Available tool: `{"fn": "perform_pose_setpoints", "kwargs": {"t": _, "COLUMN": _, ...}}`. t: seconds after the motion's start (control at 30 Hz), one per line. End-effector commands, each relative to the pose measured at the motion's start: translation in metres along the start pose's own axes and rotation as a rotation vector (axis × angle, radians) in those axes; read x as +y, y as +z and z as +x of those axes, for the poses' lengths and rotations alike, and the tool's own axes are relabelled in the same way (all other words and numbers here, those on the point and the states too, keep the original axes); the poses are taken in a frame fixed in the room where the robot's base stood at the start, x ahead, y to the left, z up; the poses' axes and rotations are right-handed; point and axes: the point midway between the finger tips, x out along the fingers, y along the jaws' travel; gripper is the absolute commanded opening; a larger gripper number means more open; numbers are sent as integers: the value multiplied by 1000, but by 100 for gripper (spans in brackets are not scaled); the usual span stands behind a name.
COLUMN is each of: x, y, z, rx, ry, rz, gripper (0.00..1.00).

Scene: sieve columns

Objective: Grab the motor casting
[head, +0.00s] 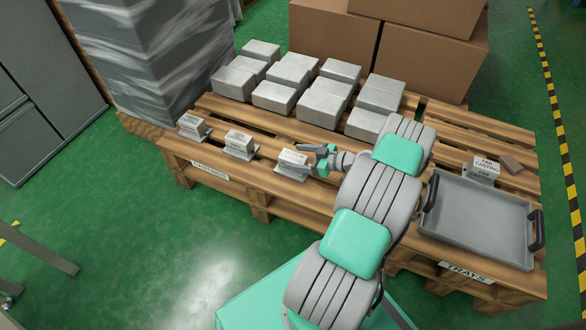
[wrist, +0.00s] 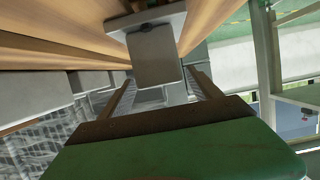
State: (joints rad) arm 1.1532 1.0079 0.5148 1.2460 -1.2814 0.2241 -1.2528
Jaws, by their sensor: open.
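Three small grey castings with white labels stand in a row along the pallet's front edge: a left one (head: 193,127), a middle one (head: 239,146) and a right one (head: 292,165). Their labels are too small to read surely, so I cannot tell which is the motor casting. My gripper (head: 322,161) is open at the right side of the right casting. In the wrist view, a grey block on a flat plate (wrist: 154,55) lies ahead, between the lines of my two open fingers (wrist: 160,88). It appears ungripped.
Several grey blocks (head: 323,102) stand in rows behind the castings on the wooden pallet (head: 235,185). A grey tray (head: 480,218) with dark handles lies at right, beside a casting labelled fan casting (head: 480,172). Cardboard boxes (head: 425,60) and a wrapped stack (head: 155,55) stand behind.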

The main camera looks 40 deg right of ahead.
Motion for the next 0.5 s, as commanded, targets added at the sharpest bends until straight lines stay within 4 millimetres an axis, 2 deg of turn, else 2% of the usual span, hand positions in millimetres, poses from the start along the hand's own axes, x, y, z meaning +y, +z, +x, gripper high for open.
{"fn": "perform_pose_setpoints", "kwargs": {"t": 0.23, "x": -4, "y": 2, "z": 44, "rx": -2, "ry": -3, "rz": 0, "gripper": 73}}
{"fn": "perform_pose_setpoints", "kwargs": {"t": 0.5, "x": -3, "y": 0, "z": 49, "rx": -3, "ry": -1, "rz": 2, "gripper": 73}}
